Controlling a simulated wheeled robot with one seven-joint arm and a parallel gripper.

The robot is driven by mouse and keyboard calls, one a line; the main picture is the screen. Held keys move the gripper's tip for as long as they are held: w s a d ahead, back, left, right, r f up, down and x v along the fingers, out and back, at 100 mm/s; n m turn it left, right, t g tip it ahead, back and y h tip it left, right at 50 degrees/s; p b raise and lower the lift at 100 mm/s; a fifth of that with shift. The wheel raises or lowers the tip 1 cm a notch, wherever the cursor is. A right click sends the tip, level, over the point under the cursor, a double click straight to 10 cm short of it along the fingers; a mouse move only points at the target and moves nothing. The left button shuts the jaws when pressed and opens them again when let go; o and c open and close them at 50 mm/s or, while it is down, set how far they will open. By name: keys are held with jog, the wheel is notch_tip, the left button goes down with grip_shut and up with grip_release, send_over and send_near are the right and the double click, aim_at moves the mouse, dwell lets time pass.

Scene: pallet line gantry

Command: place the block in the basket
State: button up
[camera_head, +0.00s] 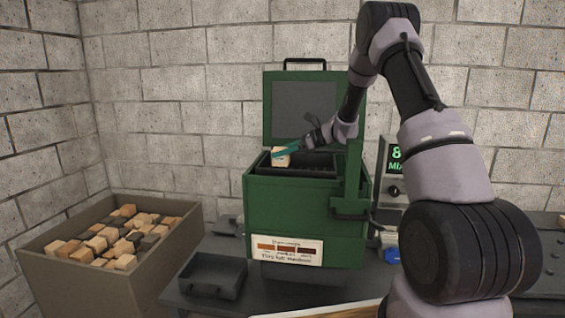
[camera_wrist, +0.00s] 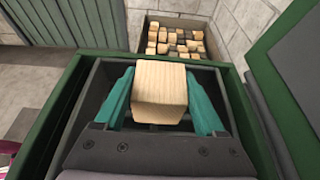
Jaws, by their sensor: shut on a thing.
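A pale wooden block (camera_head: 280,157) is held by my gripper (camera_head: 285,152) at the left part of the open top of a green machine. In the wrist view the block (camera_wrist: 160,92) sits between the two teal fingers of my gripper (camera_wrist: 161,98), which are shut on it. Below it is a dark basket (camera_head: 318,163) set in the machine's opening; its dark rim also shows in the wrist view (camera_wrist: 90,88). I cannot tell whether the block touches the basket. The basket's floor is mostly hidden.
The green machine (camera_head: 300,218) has its lid (camera_head: 305,105) raised behind the opening. A large bin (camera_head: 85,285) of several wooden blocks stands at left. An empty dark tray (camera_head: 212,278) lies on the table in front. A display box (camera_head: 394,170) stands right of the machine.

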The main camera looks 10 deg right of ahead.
aim_at(289, 157)
jog(key=shift+f, duration=1.75)
jog(key=shift+f, duration=0.1)
jog(key=o, duration=1.4)
jog(key=shift+d, duration=0.1)
jog(key=v, duration=0.7)
jog(key=shift+s+r, duration=0.1)
jog(key=shift+r, duration=0.15)
jog(key=s+a+r+n+g+h, duration=0.15)
jog(key=s+r+n+h, duration=0.55)
jog(key=s+r, duration=0.95)
jog(key=s+d+r+n+t+h, duration=0.1)
jog(key=s+d+n, duration=0.1)
jog(key=s, duration=0.5)
jog(key=s+d+n+t+h, duration=0.1)
jog(key=s+n+t, duration=0.1)
jog(key=s+n, duration=0.3)
jog(key=s+d+r+n+t+h, duration=0.1)
jog(key=s+d+n+h, duration=0.1)
jog(key=s, duration=0.7)
jog(key=shift+s+d+r+n+t, duration=0.3)
jog(key=shift+s+n, duration=0.1)
jog(key=shift+n, duration=0.4)
